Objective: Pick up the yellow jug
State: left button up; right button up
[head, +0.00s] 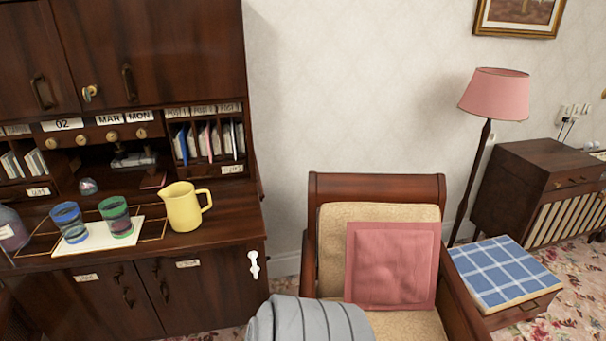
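The yellow jug (183,207) stands upright on the counter of the dark wooden cabinet (215,240), near its right end. Its handle points right and its spout points left. Nothing covers it. Neither of my grippers shows in the head view.
Left of the jug, a green-banded glass (116,217) and a blue-banded glass (69,220) stand by a white sheet (98,238). A small clear item (88,186) lies behind them. An armchair with a pink cushion (391,264) stands right of the cabinet. A pink lamp (494,94) is farther right.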

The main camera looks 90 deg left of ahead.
aim_at(184, 211)
jog(key=u, duration=0.2)
jog(key=i, duration=0.4)
jog(key=u, duration=2.45)
